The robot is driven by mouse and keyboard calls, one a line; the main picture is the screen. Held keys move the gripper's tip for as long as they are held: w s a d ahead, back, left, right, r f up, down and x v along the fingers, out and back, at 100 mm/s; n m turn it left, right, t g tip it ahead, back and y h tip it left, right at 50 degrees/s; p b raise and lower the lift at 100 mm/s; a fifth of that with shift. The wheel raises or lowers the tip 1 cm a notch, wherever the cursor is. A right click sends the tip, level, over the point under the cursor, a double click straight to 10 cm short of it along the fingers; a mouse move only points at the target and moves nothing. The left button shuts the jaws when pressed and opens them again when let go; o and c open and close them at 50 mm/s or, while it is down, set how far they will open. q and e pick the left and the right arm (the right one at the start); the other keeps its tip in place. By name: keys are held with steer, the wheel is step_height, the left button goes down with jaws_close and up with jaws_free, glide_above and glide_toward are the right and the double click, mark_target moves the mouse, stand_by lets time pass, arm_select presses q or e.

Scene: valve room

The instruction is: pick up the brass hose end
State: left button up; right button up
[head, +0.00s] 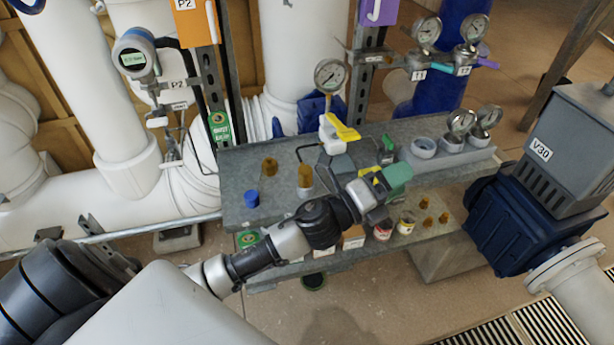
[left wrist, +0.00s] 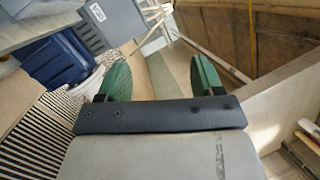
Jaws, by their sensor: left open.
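Two upright brass-coloured fittings stand on the left part of the grey metal bench top (head: 235,180): a shorter one (head: 270,168) and one on a pale base (head: 305,176). I cannot tell for sure which is the hose end. Several small brass pieces (head: 425,203) also sit on the lower shelf. My left gripper (head: 388,182) is over the bench's front edge, to the right of both upright fittings and apart from them. In the left wrist view its green fingers (left wrist: 162,76) are spread with nothing between them. My right gripper is not seen.
A blue cap (head: 251,198) stands at the bench's left end. A white and yellow tool (head: 338,132) and a pressure gauge (head: 330,75) rise behind the fittings. Grey cups with gauges (head: 462,125) stand at right. The blue V30 valve (head: 510,220) is farther right.

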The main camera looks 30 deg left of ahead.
arm_select(q)
steer(key=d+r+m+g+h, duration=0.35)
steer(key=m+g+h, duration=0.35)
steer(key=m, duration=0.7)
steer(key=m+g+y, duration=1.1)
steer(key=m+y, duration=0.7)
glide_above(306, 170)
steer(key=f, duration=0.3)
steer(key=shift+w+d, duration=0.15)
steer(key=shift+d, duration=0.15)
steer(key=shift+a+f+y, duration=0.3)
steer(key=shift+f, duration=0.05)
step_height(306, 170, down, 4)
steer(key=shift+f, duration=0.25)
steer(key=f+p, duration=0.1)
steer(key=f, duration=0.1)
steer(key=f+p, duration=0.1)
steer(key=f, duration=0.2)
steer(key=shift+s+a, duration=0.1)
steer(key=shift+s, duration=0.1)
steer(key=shift+f, duration=0.25)
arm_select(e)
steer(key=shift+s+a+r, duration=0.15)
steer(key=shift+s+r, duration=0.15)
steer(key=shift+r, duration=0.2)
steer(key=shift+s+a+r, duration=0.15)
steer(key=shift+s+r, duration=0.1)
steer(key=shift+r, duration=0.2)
arm_select(q)
steer(key=shift+c, duration=0.3)
